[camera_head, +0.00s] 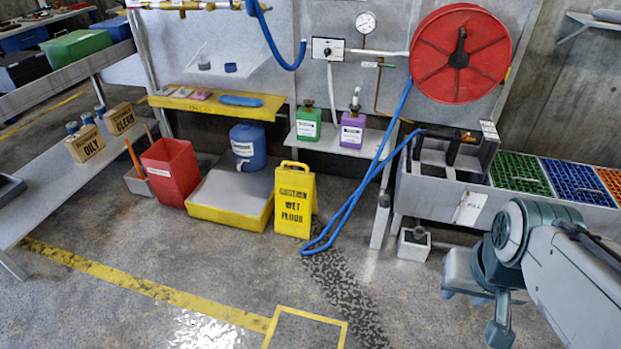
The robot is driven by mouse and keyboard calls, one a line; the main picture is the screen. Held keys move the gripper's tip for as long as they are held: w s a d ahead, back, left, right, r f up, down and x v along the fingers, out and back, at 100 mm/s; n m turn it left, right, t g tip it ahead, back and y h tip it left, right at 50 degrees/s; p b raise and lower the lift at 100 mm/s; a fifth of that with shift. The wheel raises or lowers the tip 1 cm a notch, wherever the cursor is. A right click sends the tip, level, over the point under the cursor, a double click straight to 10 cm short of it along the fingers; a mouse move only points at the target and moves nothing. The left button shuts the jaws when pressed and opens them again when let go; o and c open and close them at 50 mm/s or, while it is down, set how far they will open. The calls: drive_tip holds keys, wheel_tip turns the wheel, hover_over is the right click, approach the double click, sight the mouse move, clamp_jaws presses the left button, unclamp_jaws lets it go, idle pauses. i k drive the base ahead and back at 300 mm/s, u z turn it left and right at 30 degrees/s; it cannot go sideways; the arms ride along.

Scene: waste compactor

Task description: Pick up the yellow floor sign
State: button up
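The yellow floor sign (294,203) stands upright on the grey floor near the middle of the view, with "CAUTION WET FLOOR" in black letters and a handle at its top. It stands just right of a yellow-edged grey platform (228,212). My gripper (499,325) is at the lower right, well to the right of the sign and apart from it. The view does not show clearly whether its fingers are open or shut. Nothing visible is held in it.
A blue hose (345,210) hangs from the red reel (460,53) and loops to the floor right beside the sign. A red bin (170,172) and blue container (248,146) stand left. The floor in front is clear.

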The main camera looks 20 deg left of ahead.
sight(295, 194)
drive_tip(key=u, duration=0.2)
drive_tip(key=i, duration=1.95)
drive_tip(key=u, duration=0.9)
drive_tip(key=i, duration=1.25)
drive_tip(key=u, duration=0.4)
